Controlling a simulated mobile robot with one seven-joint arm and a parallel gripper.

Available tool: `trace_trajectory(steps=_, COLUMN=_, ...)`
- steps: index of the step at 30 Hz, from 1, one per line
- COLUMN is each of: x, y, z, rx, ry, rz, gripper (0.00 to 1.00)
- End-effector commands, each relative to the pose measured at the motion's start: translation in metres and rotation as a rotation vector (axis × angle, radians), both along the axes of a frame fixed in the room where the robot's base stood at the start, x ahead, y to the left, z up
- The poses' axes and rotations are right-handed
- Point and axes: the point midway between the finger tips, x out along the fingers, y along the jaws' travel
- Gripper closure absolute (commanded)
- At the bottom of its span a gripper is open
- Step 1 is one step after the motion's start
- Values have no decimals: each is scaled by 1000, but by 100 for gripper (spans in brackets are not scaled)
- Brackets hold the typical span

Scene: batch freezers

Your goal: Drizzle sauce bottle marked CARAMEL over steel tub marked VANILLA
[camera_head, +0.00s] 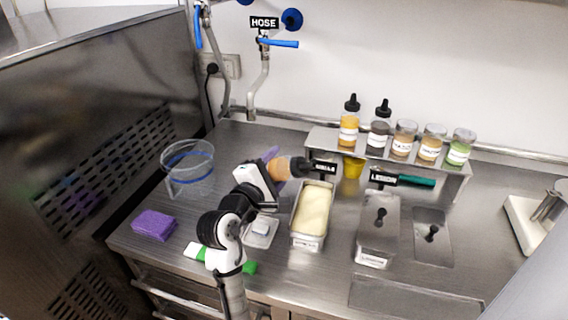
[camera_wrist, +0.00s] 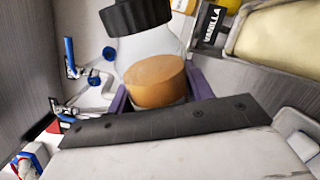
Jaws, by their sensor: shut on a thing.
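My gripper (camera_head: 272,168) is shut on a squeeze bottle (camera_head: 290,167) with tan-orange contents and a black cap. The bottle lies tipped nearly level, its cap pointing right toward the back end of the VANILLA tub. No label on it is readable. In the wrist view, the bottle (camera_wrist: 155,82) sits between my purple fingers, its black cap (camera_wrist: 136,14) at the top. The steel tub (camera_head: 312,213) holds pale yellow ice cream, with a black VANILLA sign (camera_head: 322,168) at its back; the tub (camera_wrist: 285,38) and sign (camera_wrist: 211,24) also show at the wrist view's upper right. No sauce stream is visible.
A steel shelf (camera_head: 325,143) behind holds two black-capped bottles and several jars. A lidded LEMON tub (camera_head: 378,231) stands right of VANILLA. A clear round container (camera_head: 188,168), purple sponge (camera_head: 154,225) and green-white item (camera_head: 248,267) lie left and front. A hose tap (camera_head: 262,60) rises behind.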

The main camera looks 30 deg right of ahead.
Motion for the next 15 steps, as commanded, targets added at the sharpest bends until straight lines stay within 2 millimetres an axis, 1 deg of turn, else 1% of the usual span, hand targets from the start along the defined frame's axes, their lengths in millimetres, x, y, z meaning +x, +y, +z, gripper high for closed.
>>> trace_trajectory(steps=2, x=6, y=3, z=-4, rx=38, ry=-68, rz=1, gripper=73)
trace_trajectory(steps=13, x=8, y=5, z=-30, rx=244, ry=-435, rz=1, gripper=73)
trace_trajectory(steps=15, x=8, y=5, z=-42, rx=290, ry=-521, rz=2, gripper=73)
